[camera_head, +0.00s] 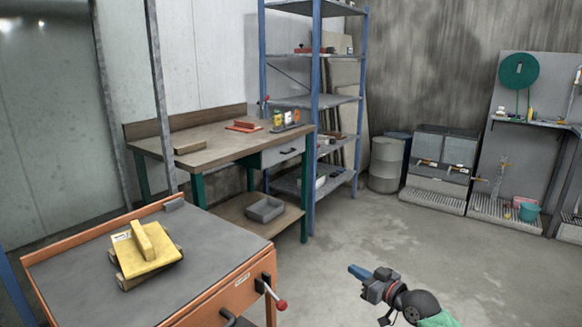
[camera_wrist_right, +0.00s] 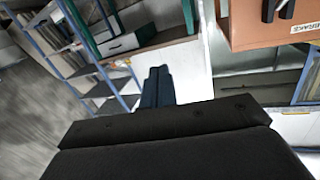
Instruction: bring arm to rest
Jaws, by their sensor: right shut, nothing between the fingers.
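My right gripper (camera_head: 358,271) is at the lower middle right of the head view, over the open floor to the right of the orange workbench. Its blue fingers are shut with nothing between them. In the right wrist view the shut fingers (camera_wrist_right: 157,86) show beyond the dark gripper body, apart from any object. My left gripper is not in view.
A wooden bench (camera_head: 215,147) and blue shelving (camera_head: 316,100) stand behind. A grey barrel (camera_head: 387,160) and wash units are at the back right. The floor (camera_head: 430,240) between is clear.

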